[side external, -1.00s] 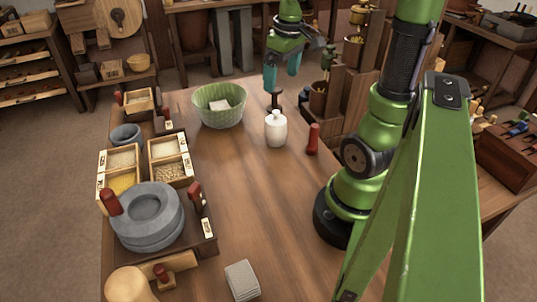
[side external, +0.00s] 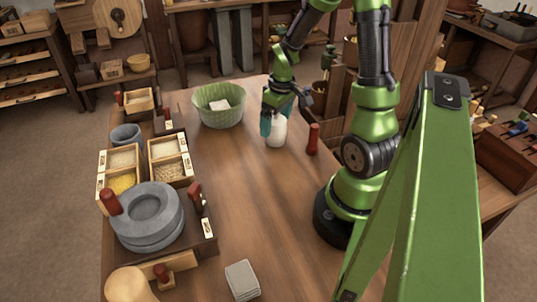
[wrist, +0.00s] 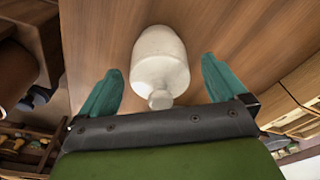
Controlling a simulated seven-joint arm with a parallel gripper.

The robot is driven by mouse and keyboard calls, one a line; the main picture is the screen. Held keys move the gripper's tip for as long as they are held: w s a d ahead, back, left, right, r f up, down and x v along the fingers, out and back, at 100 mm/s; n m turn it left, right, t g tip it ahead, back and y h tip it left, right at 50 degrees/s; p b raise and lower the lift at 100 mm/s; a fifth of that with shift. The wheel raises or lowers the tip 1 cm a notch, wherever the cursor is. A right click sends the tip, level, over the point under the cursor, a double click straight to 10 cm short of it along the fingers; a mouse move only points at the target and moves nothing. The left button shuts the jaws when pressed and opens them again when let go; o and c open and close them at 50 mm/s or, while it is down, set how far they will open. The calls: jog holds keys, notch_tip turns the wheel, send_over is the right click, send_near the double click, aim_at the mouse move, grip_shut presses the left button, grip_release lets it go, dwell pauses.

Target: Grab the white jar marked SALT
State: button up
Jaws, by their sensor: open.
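The white jar (side external: 277,131) stands upright on the wooden table, to the right of the green bowl. No SALT lettering can be read on it in either view. In the wrist view the jar (wrist: 160,62) lies ahead, with its knob toward me between the teal fingertips. My gripper (side external: 277,117) is at the jar, with one finger on its left side and the other partly hidden behind it. In the wrist view my gripper (wrist: 160,80) is open, with a gap between each finger and the jar.
A green bowl (side external: 211,112) holding a pale block stands left of the jar. A dark red peg-like object (side external: 313,139) stands close on the right. A grey quern stone (side external: 148,215) and grain boxes (side external: 170,158) line the left edge. The middle of the table is clear.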

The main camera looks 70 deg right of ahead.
jog(key=shift+w+f, duration=0.1)
jog(key=shift+f, duration=0.8)
jog(key=shift+c, duration=0.2)
